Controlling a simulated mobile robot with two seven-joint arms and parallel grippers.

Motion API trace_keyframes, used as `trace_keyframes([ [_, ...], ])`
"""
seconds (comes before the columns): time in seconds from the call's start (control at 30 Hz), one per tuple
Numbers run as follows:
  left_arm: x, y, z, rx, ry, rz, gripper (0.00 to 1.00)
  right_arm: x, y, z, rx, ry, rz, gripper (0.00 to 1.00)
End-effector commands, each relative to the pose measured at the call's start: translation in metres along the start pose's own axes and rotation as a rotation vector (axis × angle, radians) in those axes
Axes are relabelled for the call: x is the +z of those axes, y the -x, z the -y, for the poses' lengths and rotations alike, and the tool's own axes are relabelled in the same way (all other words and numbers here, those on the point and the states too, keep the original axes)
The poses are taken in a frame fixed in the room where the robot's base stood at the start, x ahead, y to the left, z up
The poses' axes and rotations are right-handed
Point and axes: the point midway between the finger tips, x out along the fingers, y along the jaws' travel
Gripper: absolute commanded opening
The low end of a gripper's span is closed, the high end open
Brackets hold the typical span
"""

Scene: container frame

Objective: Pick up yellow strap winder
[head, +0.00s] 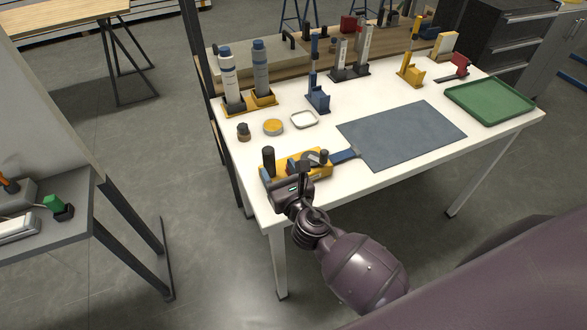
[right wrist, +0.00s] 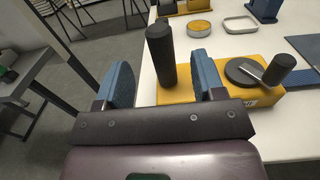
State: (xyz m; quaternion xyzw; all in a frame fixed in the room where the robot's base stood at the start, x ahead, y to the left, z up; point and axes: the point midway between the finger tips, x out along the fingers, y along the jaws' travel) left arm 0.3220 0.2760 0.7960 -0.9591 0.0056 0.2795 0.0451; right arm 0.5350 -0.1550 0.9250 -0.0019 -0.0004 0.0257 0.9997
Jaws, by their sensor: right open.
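The yellow strap winder (head: 322,171) lies at the near left corner of the white table (head: 375,180). It has a tall black handle (head: 268,160), a dark round spool and a shorter black knob; a blue strap (head: 346,155) runs from it toward the grey mat. My right gripper (head: 290,184) is at the near side of the winder and partly hides it. In the right wrist view, the winder's yellow body (right wrist: 262,98) shows beyond the open blue-padded fingers (right wrist: 162,82). The tall handle (right wrist: 161,58) appears between them, with visible space on both sides. My left gripper is not in view.
A brown-topped small item (head: 243,132), a yellow round tin (head: 273,127) and a white dish (head: 304,119) stand behind the winder. A grey mat (head: 400,134) and green tray (head: 489,101) lie to the right. Bottles (head: 229,78) and upright tools stand farther back.

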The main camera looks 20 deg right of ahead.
Motion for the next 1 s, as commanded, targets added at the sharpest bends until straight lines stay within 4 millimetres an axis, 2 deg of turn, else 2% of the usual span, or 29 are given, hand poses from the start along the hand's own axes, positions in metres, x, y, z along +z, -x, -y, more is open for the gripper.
trace_keyframes([
  [0.1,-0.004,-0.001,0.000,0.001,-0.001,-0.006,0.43,0.000,-0.012,-0.001,0.001,-0.001,0.000,0.63],
  [0.27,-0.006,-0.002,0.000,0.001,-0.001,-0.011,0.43,0.000,-0.019,-0.001,0.001,-0.003,0.000,0.63],
  [0.6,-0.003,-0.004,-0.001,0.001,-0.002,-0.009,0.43,-0.002,-0.061,-0.001,0.000,-0.003,-0.001,0.63],
  [0.93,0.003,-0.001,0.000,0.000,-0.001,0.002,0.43,-0.002,-0.068,0.000,0.000,-0.004,-0.001,0.63],
  [0.97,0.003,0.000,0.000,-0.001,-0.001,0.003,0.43,-0.002,-0.068,0.000,0.000,-0.004,-0.001,0.61],
  [1.0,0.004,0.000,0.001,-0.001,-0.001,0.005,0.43,-0.002,-0.068,0.000,0.000,-0.004,-0.001,0.55],
])
